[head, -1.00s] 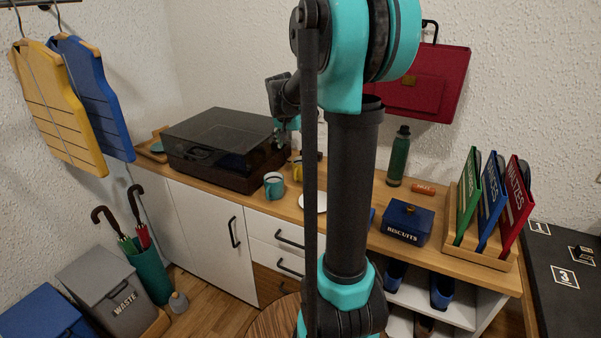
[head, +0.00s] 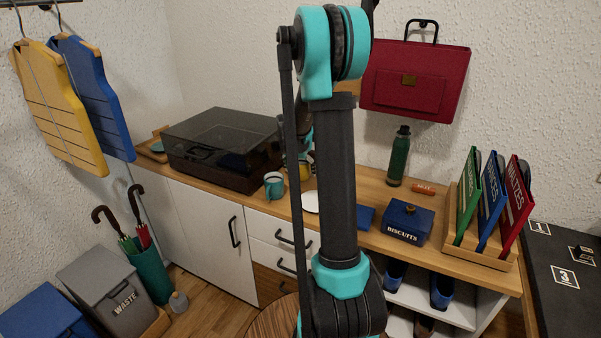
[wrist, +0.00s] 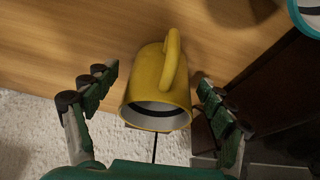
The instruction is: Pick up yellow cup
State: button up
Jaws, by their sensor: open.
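The yellow cup (wrist: 150,85) stands on the wooden counter. In the wrist view it sits between the two fingers of my gripper (wrist: 154,98), with its handle toward the top and its rim toward the palm. My gripper is open, and a gap shows between each finger and the cup. In the head view only a part of the yellow cup (head: 304,172) shows behind my arm. The fingers are mostly hidden there.
A teal cup (head: 274,185) stands left of the yellow cup, beside a dark-lidded record player (head: 222,145). A blue biscuits box (head: 407,222) and a green bottle (head: 399,157) stand to the right.

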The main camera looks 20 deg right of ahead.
jog(key=shift+w+d+f, duration=0.1)
jog(key=shift+f, duration=0.4)
jog(key=c, duration=1.4)
jog(key=shift+r, duration=0.2)
